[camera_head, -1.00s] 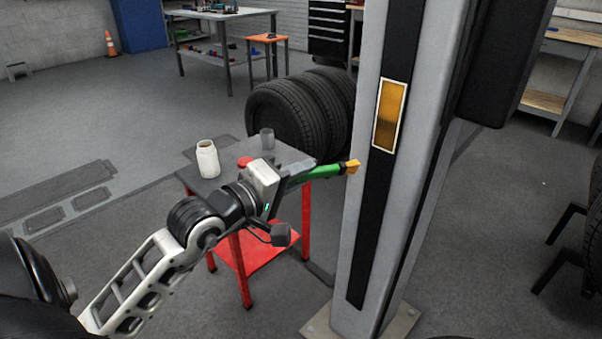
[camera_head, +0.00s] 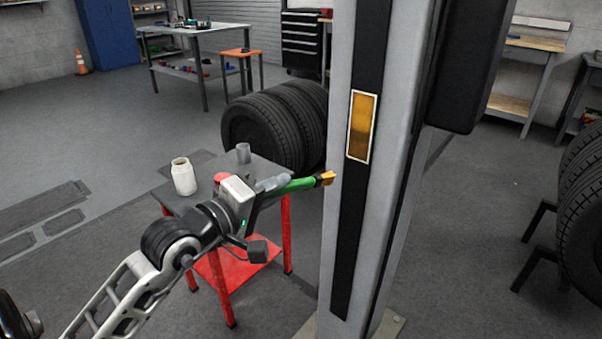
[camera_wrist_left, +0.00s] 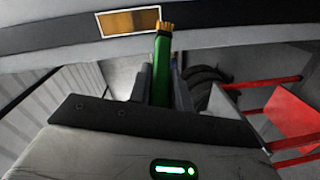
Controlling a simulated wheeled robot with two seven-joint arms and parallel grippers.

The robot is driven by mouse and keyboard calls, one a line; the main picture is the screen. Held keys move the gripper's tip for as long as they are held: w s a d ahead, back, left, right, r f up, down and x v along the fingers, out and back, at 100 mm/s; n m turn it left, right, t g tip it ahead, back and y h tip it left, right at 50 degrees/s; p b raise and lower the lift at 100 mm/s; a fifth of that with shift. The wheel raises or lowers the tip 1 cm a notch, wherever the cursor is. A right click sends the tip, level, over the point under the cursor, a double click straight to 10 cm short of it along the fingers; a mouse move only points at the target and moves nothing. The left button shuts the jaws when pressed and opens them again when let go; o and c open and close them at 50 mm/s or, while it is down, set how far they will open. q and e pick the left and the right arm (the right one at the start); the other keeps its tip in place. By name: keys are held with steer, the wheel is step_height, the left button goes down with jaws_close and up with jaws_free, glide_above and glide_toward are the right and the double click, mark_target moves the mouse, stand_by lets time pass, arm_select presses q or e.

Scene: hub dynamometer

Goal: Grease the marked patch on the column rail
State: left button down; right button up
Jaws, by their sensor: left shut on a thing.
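The column (camera_head: 403,190) stands right of centre in the head view, with a black rail (camera_head: 352,235) down its face. The marked patch (camera_head: 361,127) is an amber rectangle with a pale border on the rail; it also shows in the left wrist view (camera_wrist_left: 130,22). My left gripper (camera_head: 268,186) is shut on a green-handled brush (camera_head: 298,185). The brush's yellow tip (camera_head: 326,179) points at the column, lower left of the patch. In the left wrist view the brush (camera_wrist_left: 161,70) reaches up to just beside the patch's right end; contact cannot be told. My right gripper is not in view.
A red-legged cart (camera_head: 284,225) stands left of the column, bearing a white jar (camera_head: 184,177), a grey cup (camera_head: 243,153) and a red item (camera_head: 221,178). Tyres (camera_head: 265,130) stand behind it. More tyres (camera_head: 583,225) are at the right edge. Floor is clear at left.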

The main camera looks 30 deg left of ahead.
mark_target(326, 179)
arm_select(q)
steer(key=shift+w+r, duration=0.1)
steer(key=shift+w, duration=0.2)
steer(key=w+d, duration=0.1)
steer(key=w, duration=0.5)
steer(key=shift+w+b, duration=0.25)
steer(key=shift+b, duration=0.1)
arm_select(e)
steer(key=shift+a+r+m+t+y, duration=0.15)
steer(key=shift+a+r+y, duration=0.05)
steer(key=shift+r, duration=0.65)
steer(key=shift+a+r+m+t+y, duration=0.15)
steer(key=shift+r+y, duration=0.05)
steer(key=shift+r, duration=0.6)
arm_select(q)
steer(key=shift+w+d, duration=0.1)
steer(key=shift+w, duration=0.75)
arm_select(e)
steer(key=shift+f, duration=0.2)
